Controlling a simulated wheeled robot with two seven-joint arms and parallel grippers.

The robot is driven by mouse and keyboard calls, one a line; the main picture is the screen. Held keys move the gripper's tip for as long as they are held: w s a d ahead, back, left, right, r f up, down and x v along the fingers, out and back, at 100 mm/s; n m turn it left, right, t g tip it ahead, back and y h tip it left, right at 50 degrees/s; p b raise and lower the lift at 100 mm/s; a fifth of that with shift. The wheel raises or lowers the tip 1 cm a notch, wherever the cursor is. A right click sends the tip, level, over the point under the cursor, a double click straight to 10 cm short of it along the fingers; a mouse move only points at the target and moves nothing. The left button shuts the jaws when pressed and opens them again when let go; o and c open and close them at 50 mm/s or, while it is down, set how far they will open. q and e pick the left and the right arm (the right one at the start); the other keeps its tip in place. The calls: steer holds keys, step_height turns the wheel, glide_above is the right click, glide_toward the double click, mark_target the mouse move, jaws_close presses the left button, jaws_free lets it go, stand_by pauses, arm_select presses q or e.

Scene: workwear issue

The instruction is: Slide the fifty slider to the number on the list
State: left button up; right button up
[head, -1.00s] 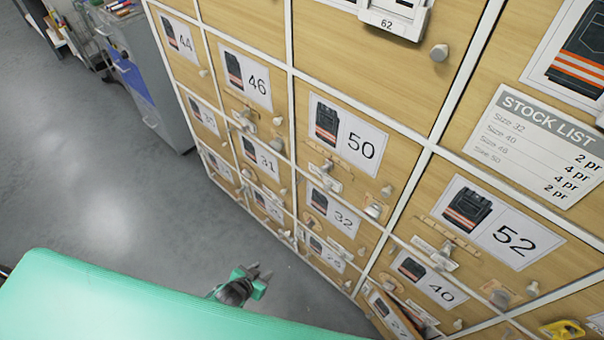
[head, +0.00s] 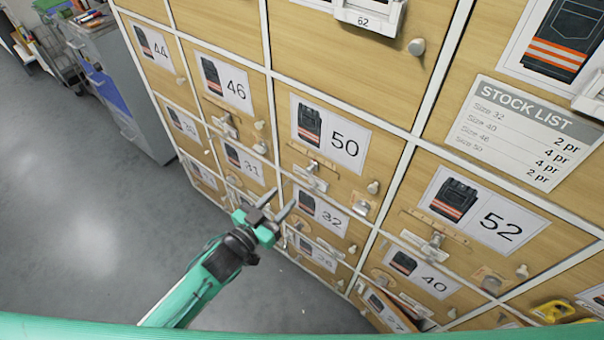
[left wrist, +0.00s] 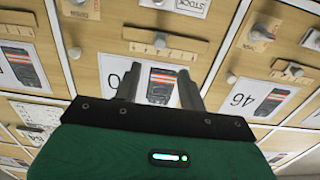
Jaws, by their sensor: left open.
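The drawer front labelled 50 (head: 344,145) is in the middle of the head view. Below its label is a wooden scale strip (head: 330,166) with a small grey slider knob (head: 312,168). The strip also shows upside down in the left wrist view (left wrist: 178,52), with the knob (left wrist: 160,41) on it. My left gripper (head: 282,201) is open and empty, below and left of that strip. In the left wrist view its fingers (left wrist: 160,75) stand either side of the 50 label picture, apart from the knob. The stock list (head: 521,132) reads Size 50, 2 pr. My right gripper is out of view.
Neighbouring drawers 46 (head: 224,80), 32 (head: 317,214) and 52 (head: 482,212) have similar strips and protruding knobs. A drawer knob (head: 373,187) sticks out right of the fifty slider. The grey floor (head: 80,240) left of the cabinet is open.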

mark_target(307, 171)
arm_select(q)
steer(key=p+x, duration=0.1)
steer(key=x, duration=0.9)
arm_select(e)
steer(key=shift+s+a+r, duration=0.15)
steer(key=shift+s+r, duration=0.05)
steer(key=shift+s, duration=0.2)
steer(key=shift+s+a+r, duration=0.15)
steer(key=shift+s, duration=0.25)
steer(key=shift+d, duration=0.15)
arm_select(q)
jaws_close()
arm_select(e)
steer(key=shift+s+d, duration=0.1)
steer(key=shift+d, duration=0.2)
